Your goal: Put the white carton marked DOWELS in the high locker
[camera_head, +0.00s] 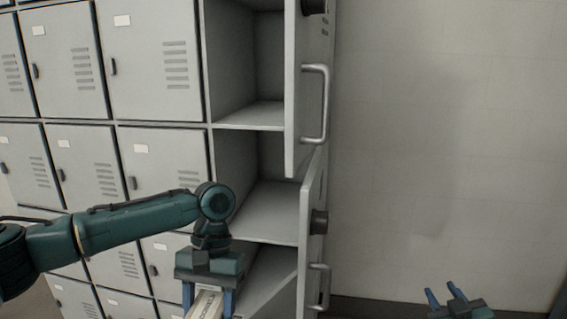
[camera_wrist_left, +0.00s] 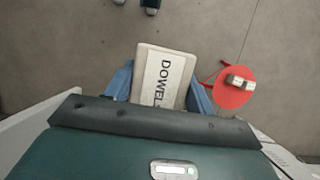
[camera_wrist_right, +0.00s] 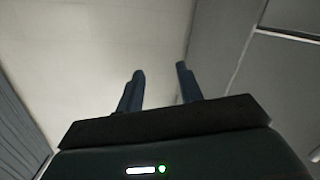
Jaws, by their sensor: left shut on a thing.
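The white carton marked DOWELS (camera_wrist_left: 165,75) is between the blue fingers of my left gripper (camera_wrist_left: 160,88), which is shut on it. In the head view the carton (camera_head: 206,304) hangs below my left gripper (camera_head: 208,299), low in front of the open lockers, partly cut by the lower edge. The high locker (camera_head: 250,115) stands open at the top of the right column, with its grey door (camera_head: 305,90) swung out to the right. Its visible part looks empty. My right gripper (camera_head: 441,291) is open and empty at the lower right; its fingers (camera_wrist_right: 160,72) are apart.
Lower compartments (camera_head: 268,215) also stand open, with another door (camera_head: 312,215) swung out below the upper one. Shut lockers (camera_head: 155,60) fill the left. A bare wall (camera_head: 440,140) is on the right. A round red surface (camera_wrist_left: 232,100) bearing a small item stands over the floor.

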